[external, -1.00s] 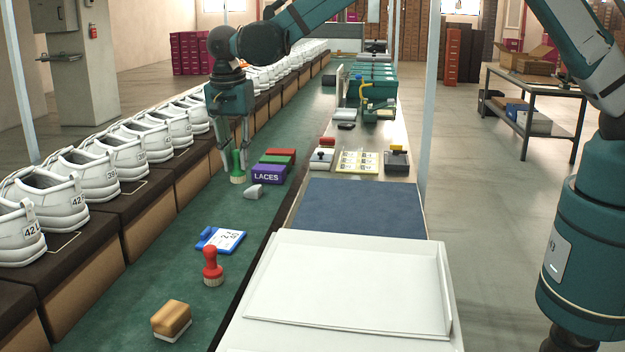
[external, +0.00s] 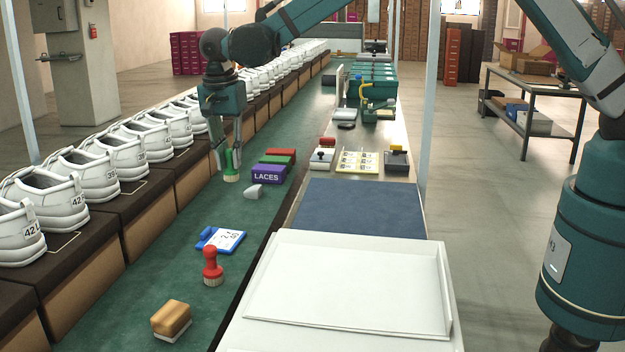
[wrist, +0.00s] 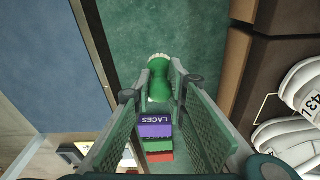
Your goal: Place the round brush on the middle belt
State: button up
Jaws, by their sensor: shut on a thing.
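My gripper (external: 228,160) is shut on a green brush (external: 232,168) with a pale bristle end, held upright over the green belt (external: 185,235). Whether its bristles touch the belt I cannot tell. In the wrist view the green brush (wrist: 159,78) sits between the tips of my fingers (wrist: 161,85). A red round brush (external: 212,265) with a knob handle stands on the green belt, nearer the camera and well apart from my gripper.
A purple LACES box (external: 267,174), with green and red boxes behind it, lies just right of my gripper. A grey piece (external: 254,191), a blue-and-white card (external: 221,239) and a tan block brush (external: 171,320) lie nearer. White shoes (external: 85,180) line the left.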

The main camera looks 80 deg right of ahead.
aim_at(231, 178)
jog(key=shift+f+b, duration=0.35)
jog(key=shift+f, duration=2.65)
jog(key=shift+f, duration=1.85)
jog(key=shift+f+b, duration=0.15)
jog(key=shift+b, duration=0.2)
jog(key=o, duration=0.9)
jog(key=r, duration=0.4)
jog(key=a+r+p, duration=0.1)
jog(key=r, duration=0.7)
jog(key=shift+a+r, duration=0.1)
jog(key=shift+a, duration=0.15)
